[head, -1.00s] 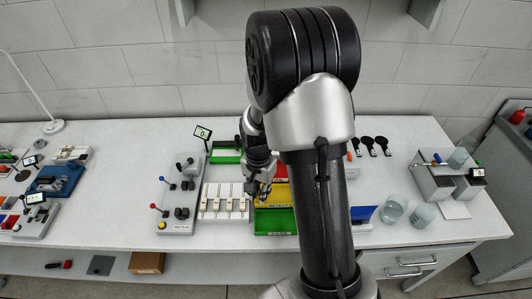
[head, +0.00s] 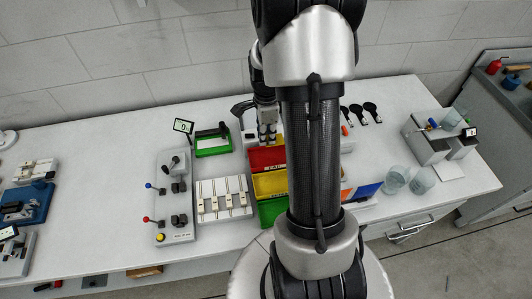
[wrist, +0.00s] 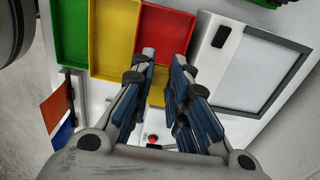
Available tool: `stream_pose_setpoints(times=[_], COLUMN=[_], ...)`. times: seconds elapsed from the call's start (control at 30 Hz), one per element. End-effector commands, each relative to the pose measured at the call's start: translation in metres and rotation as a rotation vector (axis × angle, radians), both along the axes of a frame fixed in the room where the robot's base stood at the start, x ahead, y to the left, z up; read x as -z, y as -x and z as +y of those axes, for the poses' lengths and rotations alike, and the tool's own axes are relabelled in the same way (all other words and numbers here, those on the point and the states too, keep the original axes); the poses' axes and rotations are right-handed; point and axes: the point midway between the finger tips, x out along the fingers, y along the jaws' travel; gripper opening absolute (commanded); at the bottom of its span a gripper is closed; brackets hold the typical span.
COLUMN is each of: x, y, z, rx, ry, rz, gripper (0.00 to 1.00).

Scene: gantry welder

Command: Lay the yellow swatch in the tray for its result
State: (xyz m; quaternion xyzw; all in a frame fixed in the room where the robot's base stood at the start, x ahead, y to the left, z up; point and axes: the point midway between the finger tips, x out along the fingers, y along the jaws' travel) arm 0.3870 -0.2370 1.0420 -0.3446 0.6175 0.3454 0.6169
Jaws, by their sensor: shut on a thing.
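My gripper (head: 267,138) is at the back end of the colored trays in the head view. In the wrist view its fingers (wrist: 163,57) are shut on a small yellow piece (wrist: 157,96), which looks like the yellow swatch; the fingers partly hide it. The red tray (wrist: 168,28), yellow tray (wrist: 113,35) and green tray (wrist: 68,40) lie side by side beyond the fingertips. In the head view the red tray (head: 266,158) is nearest my gripper, then the yellow tray (head: 270,184), then the green tray (head: 271,211). My arm hides their right side.
A white rack with several strips (head: 222,200) and a grey lever panel (head: 174,205) stand left of the trays. A green-framed fixture (head: 213,142) is behind. Orange and blue panels (head: 367,192) and glass beakers (head: 396,180) stand right. A white framed panel (wrist: 252,72) shows in the wrist view.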

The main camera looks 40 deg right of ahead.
Motion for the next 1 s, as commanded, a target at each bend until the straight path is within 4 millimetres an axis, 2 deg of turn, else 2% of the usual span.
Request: stream_pose_setpoints(times=[0.03, 0.1, 0.2, 0.37, 0.63, 1.0], x=[0.016, 0.029, 0.041, 0.050, 0.088, 0.092], y=[0.001, 0.000, 0.000, 0.000, 0.000, 0.000], z=[0.001, 0.001, 0.000, 0.000, 0.000, 0.000], rx=[-0.001, -0.001, -0.001, -0.001, -0.002, -0.001], ry=[-0.002, -0.002, 0.000, -0.001, -0.001, 0.001], rz=[0.003, 0.003, 0.000, 0.001, 0.002, -0.001], gripper=[0.00, 0.00, 0.00, 0.00, 0.00, 0.00])
